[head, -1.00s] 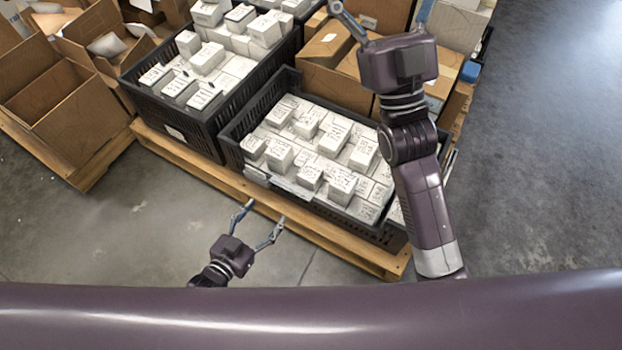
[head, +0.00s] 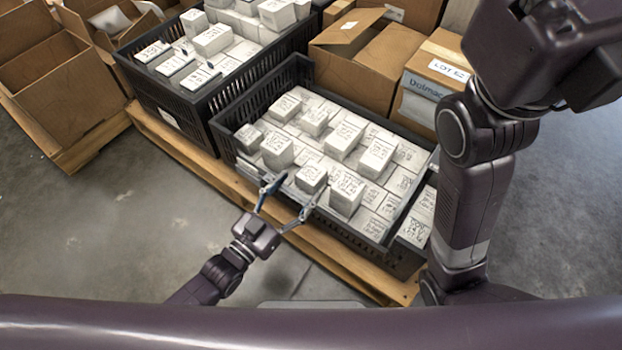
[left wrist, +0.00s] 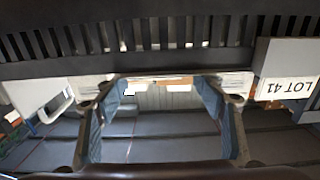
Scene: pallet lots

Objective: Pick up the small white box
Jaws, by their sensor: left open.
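Several small white boxes with handwritten marks sit in the near black crate (head: 232,118). One raised small white box (head: 311,178) is near the crate's front side, close to my left gripper (head: 290,198). Which box the task means cannot be told. My left gripper is open and empty at the crate's front edge, its fingers apart. In the left wrist view the open fingers (left wrist: 165,95) face slatted dark crate walls, with nothing clearly between them. My right gripper's body is at the top right; its fingertips are out of the picture.
A second black crate (head: 190,120) of white boxes stands to the left on the wooden pallet (head: 190,158). Cardboard boxes (head: 365,62) stand behind. Open brown cartons (head: 50,95) are at the far left. A LOT 41 label (left wrist: 290,88) shows in the left wrist view. Grey floor is clear in front.

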